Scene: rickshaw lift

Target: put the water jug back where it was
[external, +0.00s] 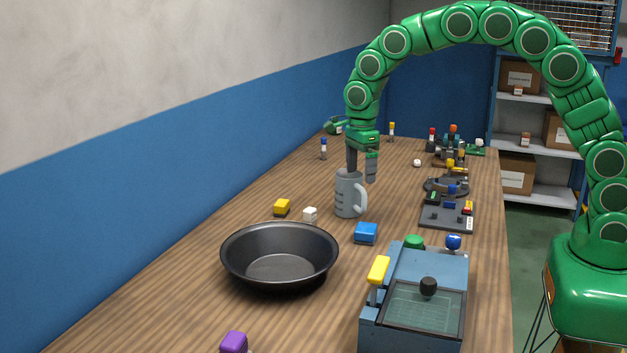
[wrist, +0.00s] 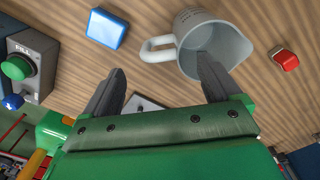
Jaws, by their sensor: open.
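The water jug (external: 347,198) is a grey, upright pitcher on the wooden table, with its handle on the right. In the wrist view the jug (wrist: 188,52) is at top centre, its mouth toward the camera and its handle pointing left. My gripper (external: 362,175) points down over the jug and is open. In the wrist view my gripper (wrist: 160,62) has one finger overlapping the jug's mouth and the other left of it, beyond the handle. One finger seems to be in or just above the mouth; contact is unclear.
A black pan (external: 280,262) is in front of the jug. A blue machine (external: 415,295) stands front right. Several small devices line the table's right side.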

